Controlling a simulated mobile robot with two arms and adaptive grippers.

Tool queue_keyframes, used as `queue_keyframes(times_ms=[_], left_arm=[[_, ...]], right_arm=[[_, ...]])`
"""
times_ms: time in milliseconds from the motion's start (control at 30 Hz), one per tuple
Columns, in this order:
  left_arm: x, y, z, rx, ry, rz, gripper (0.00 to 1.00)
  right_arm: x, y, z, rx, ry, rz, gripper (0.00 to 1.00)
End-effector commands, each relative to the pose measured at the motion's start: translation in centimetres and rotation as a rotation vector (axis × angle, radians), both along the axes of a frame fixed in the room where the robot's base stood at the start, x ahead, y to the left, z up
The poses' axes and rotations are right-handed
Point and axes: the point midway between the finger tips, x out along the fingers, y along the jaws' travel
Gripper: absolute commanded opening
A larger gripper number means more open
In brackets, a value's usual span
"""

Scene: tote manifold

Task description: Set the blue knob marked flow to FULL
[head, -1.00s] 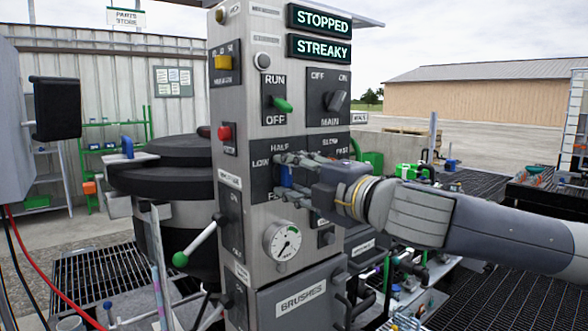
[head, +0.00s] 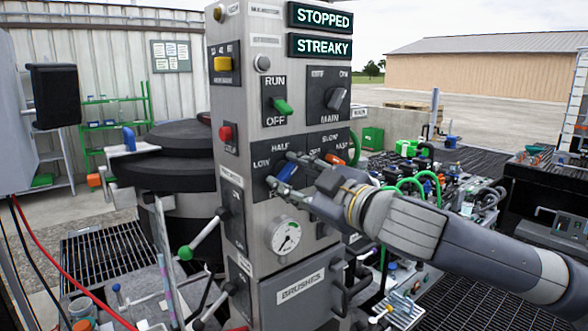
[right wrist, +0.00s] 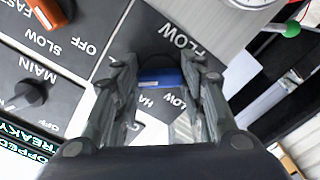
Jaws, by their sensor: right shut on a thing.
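The blue knob (head: 287,171) is on the dark plate on the front of the grey column, with LOW and HALF printed around it. Lettering below it is partly hidden by my right gripper. My right gripper (head: 280,169) is shut on the knob, one finger above and one below, and the knob's bar slants from lower left to upper right. In the right wrist view the blue knob (right wrist: 161,78) lies between the fingers of the right gripper (right wrist: 161,92), beside the word FLOW. Where its pointer stands is hidden. My left gripper is not in view.
An orange knob (head: 334,159) with OFF, SLOW and FAST sits just right of the gripper. Above are a green RUN/OFF switch (head: 282,105), a MAIN knob (head: 336,98) and displays reading STOPPED and STREAKY. A gauge (head: 285,238) and a green-tipped lever (head: 186,252) are below.

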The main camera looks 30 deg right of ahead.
Motion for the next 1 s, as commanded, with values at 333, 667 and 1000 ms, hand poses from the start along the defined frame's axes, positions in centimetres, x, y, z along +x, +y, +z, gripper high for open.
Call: queue_keyframes(times_ms=[333,667,1000], left_arm=[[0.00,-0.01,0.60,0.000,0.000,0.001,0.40],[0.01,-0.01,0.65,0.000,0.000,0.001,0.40],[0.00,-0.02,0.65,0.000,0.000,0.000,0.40]], right_arm=[[-0.02,0.07,-0.01,0.155,0.012,0.001,0.14],[-0.01,0.05,-0.08,0.185,0.015,0.001,0.14],[0.00,0.03,-0.09,0.184,0.016,0.000,0.56]])
